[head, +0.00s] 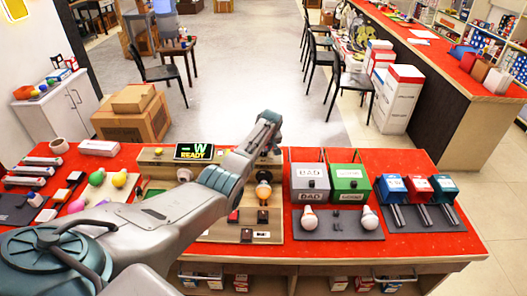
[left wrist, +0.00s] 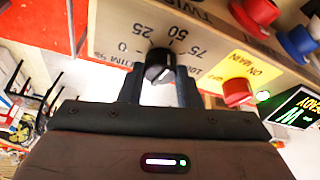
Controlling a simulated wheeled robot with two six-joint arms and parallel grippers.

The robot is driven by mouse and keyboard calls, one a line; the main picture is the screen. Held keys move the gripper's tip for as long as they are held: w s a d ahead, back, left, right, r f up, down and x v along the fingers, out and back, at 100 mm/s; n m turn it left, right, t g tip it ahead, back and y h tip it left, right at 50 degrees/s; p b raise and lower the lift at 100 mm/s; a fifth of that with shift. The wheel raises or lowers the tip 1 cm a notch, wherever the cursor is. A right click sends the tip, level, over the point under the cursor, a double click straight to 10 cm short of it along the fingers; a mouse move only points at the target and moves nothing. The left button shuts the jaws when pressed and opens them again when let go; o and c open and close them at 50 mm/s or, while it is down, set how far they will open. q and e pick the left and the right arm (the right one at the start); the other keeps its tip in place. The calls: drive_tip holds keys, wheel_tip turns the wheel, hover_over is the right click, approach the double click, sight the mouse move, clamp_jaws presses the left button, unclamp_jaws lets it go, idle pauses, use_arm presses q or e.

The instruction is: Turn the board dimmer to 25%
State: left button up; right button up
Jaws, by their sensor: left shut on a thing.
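The board (head: 237,226) stands on the red table. In the left wrist view the black dimmer knob (left wrist: 160,64) is on its beige panel (left wrist: 112,28), with printed marks 0, 25, 50, 75 and 100 around it. My left gripper (left wrist: 159,84) is shut on the knob, one dark finger on each side. A pale line shows on the knob, but I cannot tell exactly which mark it points to. In the head view my left arm reaches over the board and hides the knob. My right gripper is not in view.
A lit display (head: 193,152) reads READY. Bulbs, the grey bin (head: 309,176), the green bin (head: 347,178) and small coloured boxes stand on the table (head: 440,232). Floor beyond is partly clear.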

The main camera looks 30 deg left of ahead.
use_arm(q)
drive_tip(key=shift+w+f+n+b, duration=0.1)
drive_tip(key=shift+f+n+b, duration=0.1)
drive_tip(key=shift+n+b, duration=0.25)
drive_tip(key=n+g+b, duration=0.1)
drive_tip(key=n+b, duration=0.2)
drive_tip(key=b, duration=0.2)
drive_tip(key=n+g+b, duration=0.1)
drive_tip(key=n+b, duration=0.3)
drive_tip(key=b, duration=0.1)
drive_tip(key=shift+w+f+g+y, duration=0.1)
drive_tip(key=shift+w+g+y, duration=0.05)
drive_tip(key=shift+g+y, duration=0.25)
drive_tip(key=shift+r+n+g+b, duration=0.3)
drive_tip(key=shift+n+b, duration=0.55)
drive_tip(key=shift+b, duration=0.5)
drive_tip(key=o, duration=1)
drive_tip(key=shift+d, duration=0.1)
